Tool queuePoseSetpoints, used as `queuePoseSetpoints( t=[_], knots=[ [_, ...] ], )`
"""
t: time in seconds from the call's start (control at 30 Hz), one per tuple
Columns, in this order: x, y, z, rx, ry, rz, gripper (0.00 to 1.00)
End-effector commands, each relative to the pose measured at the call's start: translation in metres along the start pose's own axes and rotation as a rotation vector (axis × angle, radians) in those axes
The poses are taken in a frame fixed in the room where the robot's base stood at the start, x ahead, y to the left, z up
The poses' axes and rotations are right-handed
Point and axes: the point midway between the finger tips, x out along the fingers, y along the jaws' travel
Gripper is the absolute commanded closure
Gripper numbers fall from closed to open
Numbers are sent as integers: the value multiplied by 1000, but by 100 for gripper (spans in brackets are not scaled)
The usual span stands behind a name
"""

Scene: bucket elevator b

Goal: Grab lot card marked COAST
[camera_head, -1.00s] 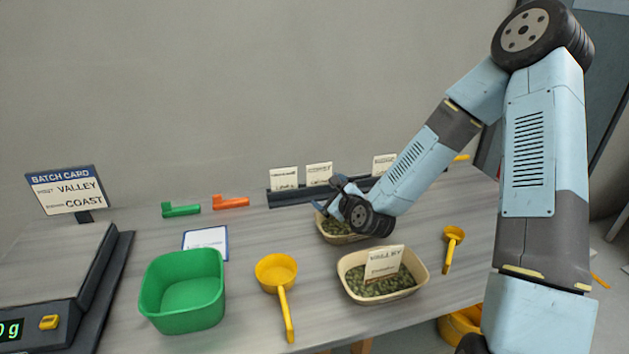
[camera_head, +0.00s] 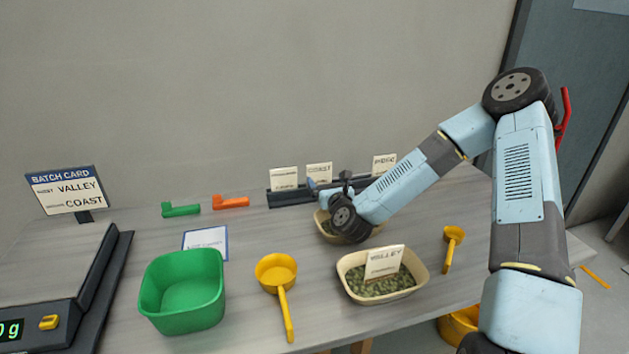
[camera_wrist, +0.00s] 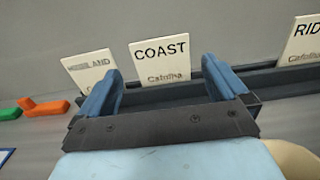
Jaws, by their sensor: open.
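The lot card marked COAST (camera_wrist: 161,62) stands upright in the dark card rack (camera_wrist: 265,80), in the middle of the wrist view. In the head view the COAST card (camera_head: 319,173) is the middle of three cards in the rack (camera_head: 290,197). My gripper (camera_wrist: 160,82) is open and empty, its two blue fingers on either side of the card's lower part as seen in the wrist view. In the head view my gripper (camera_head: 328,187) is just in front of the rack, below the card. I cannot tell whether the card is between the fingertips or beyond them.
Beside it stand a card ending in LAND (camera_wrist: 90,72) and a RIDGE card (camera_head: 384,164). A bean tray (camera_head: 322,222) lies under my wrist; another (camera_head: 420,280) holds a VALLEY card (camera_head: 384,262). A green bin (camera_head: 182,290) and yellow scoop (camera_head: 276,271) are nearer.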

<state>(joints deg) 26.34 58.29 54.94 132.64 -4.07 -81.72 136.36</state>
Motion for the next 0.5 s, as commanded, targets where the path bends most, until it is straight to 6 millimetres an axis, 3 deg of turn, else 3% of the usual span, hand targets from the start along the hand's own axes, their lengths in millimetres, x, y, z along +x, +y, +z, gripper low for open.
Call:
queuePoseSetpoints(
  t=[0.27,0.5],
  knots=[
    [19,0,0,0,-1,0,0],
    [51,2,2,-1,0,-1,0]
  ],
)
